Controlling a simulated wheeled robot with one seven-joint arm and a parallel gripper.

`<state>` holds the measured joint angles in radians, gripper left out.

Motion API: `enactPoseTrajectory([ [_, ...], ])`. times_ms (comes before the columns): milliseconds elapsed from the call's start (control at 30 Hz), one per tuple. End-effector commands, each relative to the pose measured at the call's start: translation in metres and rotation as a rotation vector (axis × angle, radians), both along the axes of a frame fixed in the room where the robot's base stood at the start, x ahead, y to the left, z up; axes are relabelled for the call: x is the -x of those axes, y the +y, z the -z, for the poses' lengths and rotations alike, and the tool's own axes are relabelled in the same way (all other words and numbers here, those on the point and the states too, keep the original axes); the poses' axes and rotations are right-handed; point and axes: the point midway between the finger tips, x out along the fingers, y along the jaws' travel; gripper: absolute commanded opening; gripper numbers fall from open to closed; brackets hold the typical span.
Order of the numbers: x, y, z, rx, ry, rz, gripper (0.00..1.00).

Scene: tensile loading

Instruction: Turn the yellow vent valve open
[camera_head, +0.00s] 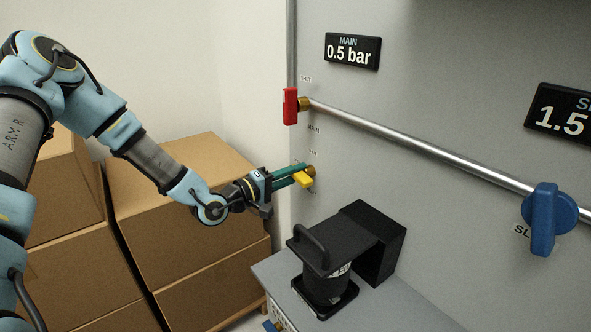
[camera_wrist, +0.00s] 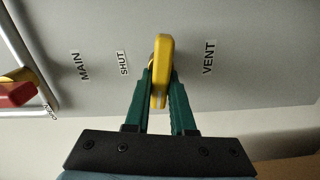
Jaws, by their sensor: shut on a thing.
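The yellow vent valve handle (camera_head: 303,179) is on the grey panel, left of and above the black machine. In the wrist view the yellow handle (camera_wrist: 162,68) stands between the labels SHUT and VENT, its long side running up and down the picture. My gripper (camera_head: 296,174) reaches it from the left. Its two green fingers (camera_wrist: 160,92) are shut on the yellow handle, one on each side. The valve's brass body (camera_head: 310,170) shows behind the handle and is partly hidden by it and the fingers.
A red valve handle (camera_head: 290,106) is above on the pipe (camera_head: 420,148). A blue handle (camera_head: 545,218) is at the right. A black machine with a loop handle (camera_head: 325,270) stands below on a grey bench (camera_head: 395,305). Cardboard boxes (camera_head: 165,185) are stacked at left behind my arm.

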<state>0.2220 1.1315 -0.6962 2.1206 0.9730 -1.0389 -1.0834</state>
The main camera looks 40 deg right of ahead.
Motion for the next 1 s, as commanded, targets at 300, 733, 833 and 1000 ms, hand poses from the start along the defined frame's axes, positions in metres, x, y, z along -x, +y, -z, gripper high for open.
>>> enactPoseTrajectory([
  [300, -0.0002, 0.0003, 0.002, -0.009, 0.137, 0.0, 0.0],
  [733, 0.0, 0.0002, 0.0027, -0.011, 0.172, 0.001, 0.0],
  [833, 0.0, 0.0002, 0.0028, -0.011, 0.172, 0.0, 0.0],
  [1000, 0.0, 0.0002, 0.0028, -0.012, 0.171, 0.0, 0.34],
])
